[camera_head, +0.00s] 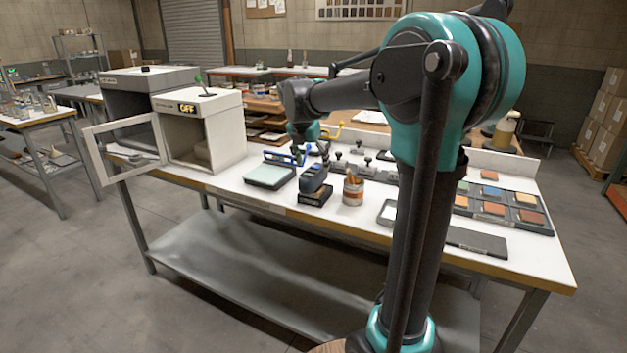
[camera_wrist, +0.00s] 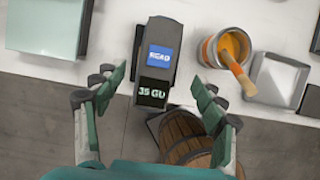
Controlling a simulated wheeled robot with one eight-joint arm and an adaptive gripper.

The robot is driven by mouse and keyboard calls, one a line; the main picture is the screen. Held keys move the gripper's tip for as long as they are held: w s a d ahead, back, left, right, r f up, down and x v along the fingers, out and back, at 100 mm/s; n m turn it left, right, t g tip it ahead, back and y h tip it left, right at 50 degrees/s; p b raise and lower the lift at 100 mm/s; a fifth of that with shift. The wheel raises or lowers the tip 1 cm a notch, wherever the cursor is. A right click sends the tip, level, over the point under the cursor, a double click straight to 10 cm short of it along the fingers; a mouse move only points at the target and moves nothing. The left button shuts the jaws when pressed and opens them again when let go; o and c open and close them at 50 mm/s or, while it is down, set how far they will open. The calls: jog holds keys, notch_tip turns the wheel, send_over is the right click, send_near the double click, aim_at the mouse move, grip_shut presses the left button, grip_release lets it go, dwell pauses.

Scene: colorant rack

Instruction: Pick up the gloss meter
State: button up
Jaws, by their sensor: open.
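The gloss meter (camera_wrist: 157,62) is a dark grey block with a blue READ panel and a display showing 35 GU. In the head view the gloss meter (camera_head: 313,179) stands at the bench's front edge on or against a low black base (camera_head: 316,196). My gripper (camera_wrist: 160,82) is open in the wrist view, with one finger on each side of the meter's display end. The fingers look apart from the meter; their height above it is hard to tell. In the head view my arm reaches over the bench, and the fingers are not clear.
A paint can (camera_wrist: 228,47) with a brush stands close right of the meter, beside a pale square tray (camera_wrist: 278,82). A pale glass plate (camera_head: 269,175) lies left of the meter. A light booth (camera_head: 201,130) stands further left. Colour panels (camera_head: 490,207) lie at right.

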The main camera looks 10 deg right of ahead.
aim_at(313, 170)
jog(key=shift+x, duration=2.65)
jog(key=shift+a, duration=0.2)
jog(key=shift+c, duration=0.5)
grip_shut()
jog(key=shift+r, duration=0.1)
